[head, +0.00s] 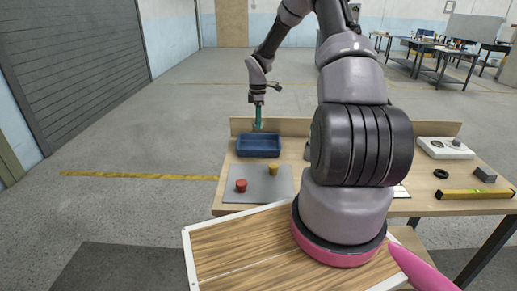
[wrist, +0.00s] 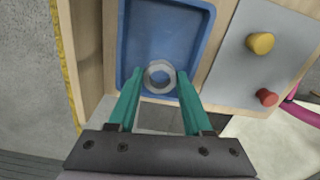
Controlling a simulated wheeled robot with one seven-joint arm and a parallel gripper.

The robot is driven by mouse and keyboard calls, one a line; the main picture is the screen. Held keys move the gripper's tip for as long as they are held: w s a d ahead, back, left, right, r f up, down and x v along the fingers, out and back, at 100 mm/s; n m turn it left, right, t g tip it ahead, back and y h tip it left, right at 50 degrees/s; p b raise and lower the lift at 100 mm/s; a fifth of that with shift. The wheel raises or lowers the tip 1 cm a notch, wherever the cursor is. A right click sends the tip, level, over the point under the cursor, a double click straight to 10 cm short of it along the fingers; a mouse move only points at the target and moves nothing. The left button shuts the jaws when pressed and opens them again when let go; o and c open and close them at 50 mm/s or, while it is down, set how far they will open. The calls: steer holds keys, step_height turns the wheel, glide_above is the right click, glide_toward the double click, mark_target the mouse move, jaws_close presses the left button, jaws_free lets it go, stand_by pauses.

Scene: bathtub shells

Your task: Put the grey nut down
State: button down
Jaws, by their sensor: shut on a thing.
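My gripper (wrist: 157,84) has teal fingers and is shut on the grey nut (wrist: 160,66), a ring-shaped piece held at the fingertips. In the wrist view the nut appears over the near end of the blue tray (wrist: 138,40), whose visible floor is bare. In the head view my gripper (head: 259,124) points down at the blue tray (head: 258,153), by its back edge. The nut cannot be made out there, and its height above the tray floor is hard to tell.
A grey mat (head: 257,192) in front of the tray bears a red piece (head: 241,186) and a yellow piece (head: 273,169). The wooden table (head: 226,185) has a raised back board. At the right are a white device (head: 436,150), a black ring (head: 440,174), a dark block (head: 485,174) and a yellow level (head: 475,194).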

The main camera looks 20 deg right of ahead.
steer(key=shift+n, duration=0.3)
step_height(320, 180, down, 6)
steer(key=shift+w+d+f, duration=0.1)
steer(key=shift+d+f, duration=0.05)
steer(key=shift+f, duration=1.95)
steer(key=shift+f, duration=0.1)
steer(key=shift+c, duration=1.6)
jaws_free()
